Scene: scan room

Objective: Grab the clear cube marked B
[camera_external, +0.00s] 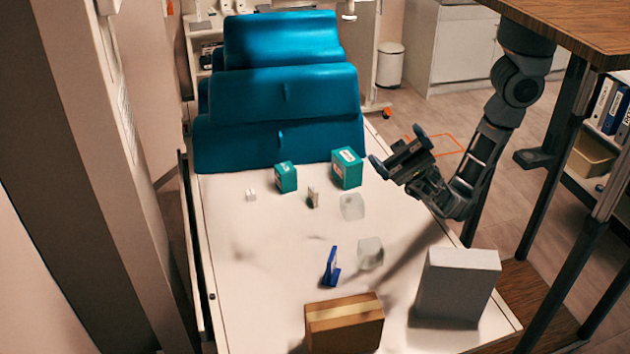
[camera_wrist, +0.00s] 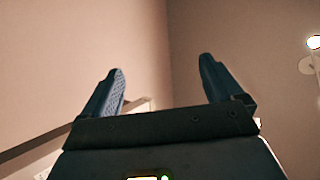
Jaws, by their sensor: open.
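Two clear, whitish cubes are on the white table in the external view. One clear cube (camera_external: 352,206) is near the larger teal box, and the other clear cube (camera_external: 370,253) is closer to the camera, right of a blue object. I cannot read a letter on either, so I cannot tell which is marked B. My gripper (camera_external: 397,149) is open and empty, raised above the table's right side, up and to the right of both cubes. In the wrist view my gripper (camera_wrist: 161,68) has its fingers wide apart with only walls beyond; no cube shows there.
On the white table (camera_external: 270,225) stand a small teal box (camera_external: 286,177), a larger teal box (camera_external: 347,168), small white pieces (camera_external: 251,195), a small dark-and-white item (camera_external: 312,197), a blue object (camera_external: 331,267), a brown box (camera_external: 344,322) and a grey box (camera_external: 457,285). Blue cushions (camera_external: 275,110) fill the far end.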

